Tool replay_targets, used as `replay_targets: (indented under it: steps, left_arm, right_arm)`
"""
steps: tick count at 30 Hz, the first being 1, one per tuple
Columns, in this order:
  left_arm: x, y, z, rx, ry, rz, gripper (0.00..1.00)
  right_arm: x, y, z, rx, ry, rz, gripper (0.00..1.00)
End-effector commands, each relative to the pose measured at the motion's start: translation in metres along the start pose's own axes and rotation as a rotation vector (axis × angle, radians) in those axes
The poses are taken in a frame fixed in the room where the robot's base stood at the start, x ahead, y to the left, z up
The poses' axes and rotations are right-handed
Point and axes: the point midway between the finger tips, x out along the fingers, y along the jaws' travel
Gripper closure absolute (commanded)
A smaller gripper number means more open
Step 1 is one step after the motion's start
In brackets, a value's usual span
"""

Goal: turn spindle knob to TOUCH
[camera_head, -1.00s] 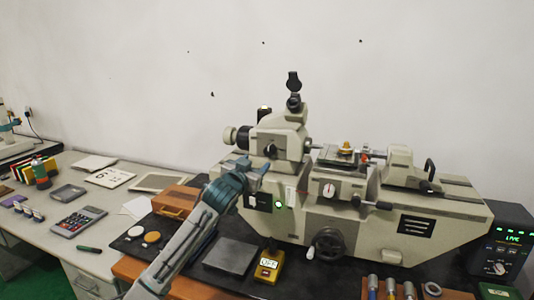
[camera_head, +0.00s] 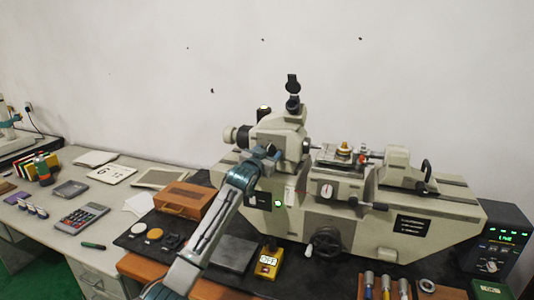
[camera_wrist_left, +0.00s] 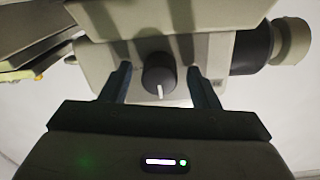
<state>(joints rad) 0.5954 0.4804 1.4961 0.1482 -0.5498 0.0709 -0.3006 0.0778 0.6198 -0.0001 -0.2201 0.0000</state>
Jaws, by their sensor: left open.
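The spindle knob (camera_wrist_left: 158,76) is dark and round, with a white pointer line that points down in the left wrist view. It sits on the pale headstock of the measuring machine (camera_head: 291,128). My left gripper (camera_wrist_left: 160,88) is open, with one finger on each side of the knob and a visible gap on both sides. In the head view my left gripper (camera_head: 268,154) is at the front of the headstock and hides the knob. I cannot read any label around the knob. My right gripper is not in view.
A green light (camera_head: 278,203) is lit on the machine's front below my gripper. A handwheel (camera_head: 325,241) sticks out lower down. A yellow gauge (camera_head: 267,264), a brown wooden case (camera_head: 184,200) and a black display box (camera_head: 497,240) stand around the machine.

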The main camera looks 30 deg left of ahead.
Motion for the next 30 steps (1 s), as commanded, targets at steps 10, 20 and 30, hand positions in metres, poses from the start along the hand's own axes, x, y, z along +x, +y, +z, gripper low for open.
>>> replay_targets:
  steps: [10, 20, 30]
  left_arm:
    - [0.0, 0.0, 0.0, 0.0, -0.001, 0.0, 0.89]
    - [0.0, 0.0, -0.001, 0.055, -0.003, 0.0, 0.89]
    - [0.0, -0.001, -0.003, 0.298, -0.013, 0.002, 0.89]
  right_arm:
    - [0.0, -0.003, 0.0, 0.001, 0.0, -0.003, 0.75]
    - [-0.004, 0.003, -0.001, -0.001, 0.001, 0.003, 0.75]
    - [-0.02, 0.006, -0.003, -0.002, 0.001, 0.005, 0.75]
